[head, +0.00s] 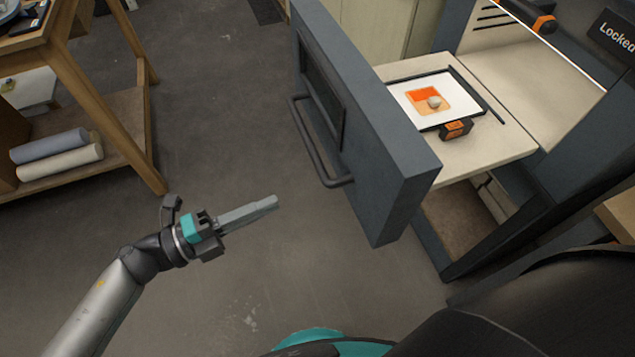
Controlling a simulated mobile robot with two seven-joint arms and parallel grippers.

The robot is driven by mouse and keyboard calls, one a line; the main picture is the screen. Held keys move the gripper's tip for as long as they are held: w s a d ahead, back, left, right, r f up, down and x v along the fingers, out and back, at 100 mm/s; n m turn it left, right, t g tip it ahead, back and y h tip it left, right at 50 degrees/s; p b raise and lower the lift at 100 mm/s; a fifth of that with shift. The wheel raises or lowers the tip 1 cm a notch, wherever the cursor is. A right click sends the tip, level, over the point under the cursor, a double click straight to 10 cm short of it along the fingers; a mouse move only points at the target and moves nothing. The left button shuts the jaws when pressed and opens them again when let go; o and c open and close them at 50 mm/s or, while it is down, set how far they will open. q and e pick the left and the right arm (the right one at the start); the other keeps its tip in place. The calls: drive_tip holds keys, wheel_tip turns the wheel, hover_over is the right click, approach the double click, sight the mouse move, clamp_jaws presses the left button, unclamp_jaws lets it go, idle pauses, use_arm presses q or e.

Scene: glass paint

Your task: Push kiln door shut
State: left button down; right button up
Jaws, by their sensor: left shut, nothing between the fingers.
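The kiln door (385,165) is a thick dark grey slab with a bar handle (318,150) on its outer face. It stands open, away from the kiln body (590,110), with a pale shelf (515,150) between them. On the shelf lies a white sheet (408,97) in a dark frame, with an orange square piece (424,94) and a small pale round lump (434,102) on it. My left gripper (272,203) is shut and empty, to the left of the door and apart from it, its fingers pointing toward the door. My right gripper is not in view.
A small black and orange block (456,129) sits at the frame's near edge. A wooden bench (105,95) with rolls (60,155) on its lower shelf stands at the left. The grey floor (220,110) between bench and door is clear.

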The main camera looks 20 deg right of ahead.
use_arm(q)
drive_tip(key=s+r+m+g, duration=0.1)
drive_tip(key=s+m+g, duration=0.1)
approach(364, 184)
drive_tip(key=d, duration=0.6)
drive_tip(key=shift+w+d+p, duration=0.1)
drive_tip(key=shift+d+p, duration=0.2)
drive_tip(key=shift+d, duration=0.1)
